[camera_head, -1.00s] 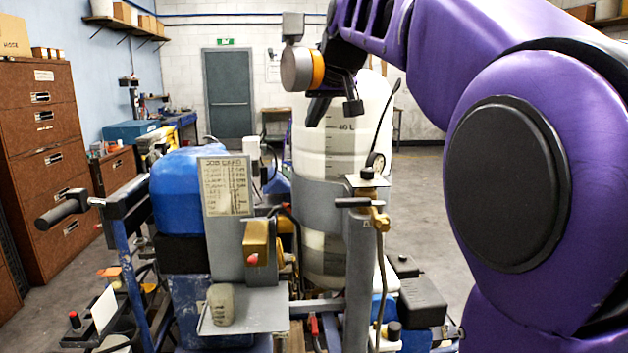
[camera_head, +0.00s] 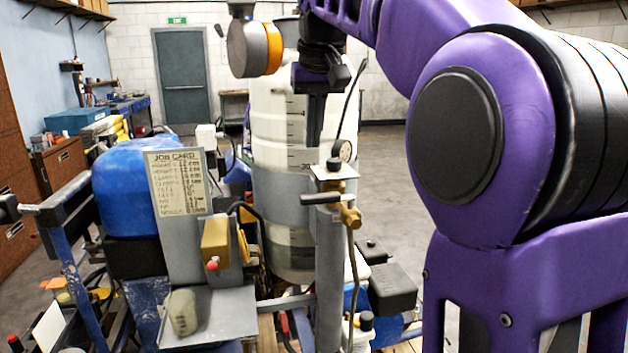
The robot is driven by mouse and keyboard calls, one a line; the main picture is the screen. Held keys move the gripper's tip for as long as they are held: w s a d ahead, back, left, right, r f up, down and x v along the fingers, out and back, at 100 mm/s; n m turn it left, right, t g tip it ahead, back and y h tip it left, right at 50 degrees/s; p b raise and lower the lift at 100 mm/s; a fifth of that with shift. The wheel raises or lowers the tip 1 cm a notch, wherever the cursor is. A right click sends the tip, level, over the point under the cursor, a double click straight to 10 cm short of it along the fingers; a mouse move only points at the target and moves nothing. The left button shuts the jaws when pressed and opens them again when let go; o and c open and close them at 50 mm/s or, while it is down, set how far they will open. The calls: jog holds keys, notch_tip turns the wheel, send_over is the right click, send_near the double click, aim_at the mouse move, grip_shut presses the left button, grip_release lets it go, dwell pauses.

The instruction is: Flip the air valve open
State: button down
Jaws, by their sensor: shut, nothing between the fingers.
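The air valve looks to be the brass fitting (camera_head: 350,215) on the grey post (camera_head: 329,270) right of the tank. A dark lever (camera_head: 320,198) sticks out level to the left from it. A round gauge (camera_head: 343,151) stands just above. My gripper (camera_head: 315,142) is shut and empty, its dark fingers pointing down. In the picture it is above the lever and left of the gauge, in front of the white tank (camera_head: 276,140). It is apart from the lever; its exact depth is hard to tell.
A job card (camera_head: 177,182) on a grey plate stands left of a brass box (camera_head: 215,242) with a red knob. A blue tank (camera_head: 133,195) is at the left, and a black box (camera_head: 392,288) right of the post. A thin hose rises beside the gauge. Open floor lies at the back right.

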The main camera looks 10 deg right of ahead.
aim_at(328, 198)
jog(key=b+x, duration=0.2)
jog(key=x, duration=0.8)
jog(key=s+b, duration=0.1)
jog(key=s, duration=0.3)
